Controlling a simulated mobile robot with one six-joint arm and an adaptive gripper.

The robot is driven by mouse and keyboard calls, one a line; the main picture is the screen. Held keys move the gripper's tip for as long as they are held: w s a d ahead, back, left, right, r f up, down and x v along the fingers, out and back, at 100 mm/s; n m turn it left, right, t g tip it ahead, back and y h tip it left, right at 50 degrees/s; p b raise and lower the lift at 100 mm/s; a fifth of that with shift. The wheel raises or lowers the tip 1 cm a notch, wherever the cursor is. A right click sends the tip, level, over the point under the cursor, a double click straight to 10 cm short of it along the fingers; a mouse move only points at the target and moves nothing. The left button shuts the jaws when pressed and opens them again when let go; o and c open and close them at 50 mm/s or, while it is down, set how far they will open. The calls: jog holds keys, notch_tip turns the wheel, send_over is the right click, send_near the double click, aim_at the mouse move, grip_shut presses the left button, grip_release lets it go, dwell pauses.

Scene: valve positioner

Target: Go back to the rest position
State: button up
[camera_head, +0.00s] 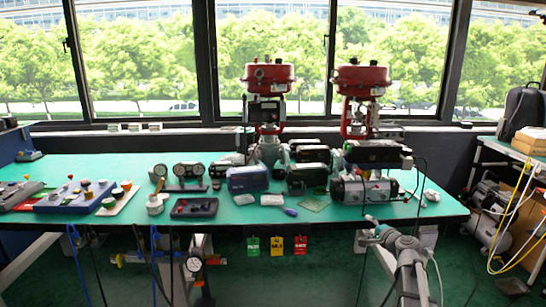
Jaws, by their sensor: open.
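My gripper (368,231) shows small at the end of my grey arm, in the lower right of the head view. It is at the front edge of the green-topped bench (330,222), below and in front of the silver-and-black cylindrical actuator (362,190). It looks open, and I see nothing held in it. The fingertips are too small to make out in detail.
Two red-topped valve actuators (268,74) (362,78) stand at the back of the bench. A dark blue box (247,179), gauges (188,170) and trays (76,196) cover the middle and left. Coloured tags (277,246) hang from the front edge. A compressor (490,215) stands right.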

jog(key=s+a+f+n+g+y, duration=0.1)
jog(key=s+a+f+n+g, duration=0.4)
jog(key=a, duration=0.3)
jog(key=s+a+f+n+g, duration=0.4)
jog(key=s+a+f, duration=0.1)
jog(key=s+a, duration=0.25)
jog(key=s+a+f+n+g+h, duration=0.1)
jog(key=s+f+n+g+h, duration=0.2)
jog(key=s, duration=0.5)
jog(key=s+a+f+n+g+h, duration=0.1)
jog(key=s+f+n+g+h, duration=0.15)
jog(key=s, duration=0.45)
notch_tip(320, 180, up, 27)
jog(key=p, duration=2.7)
jog(key=shift+s+r+g, duration=0.15)
jog(key=shift+s+g, duration=0.05)
jog(key=shift+g, duration=0.25)
jog(key=shift+d, duration=0.1)
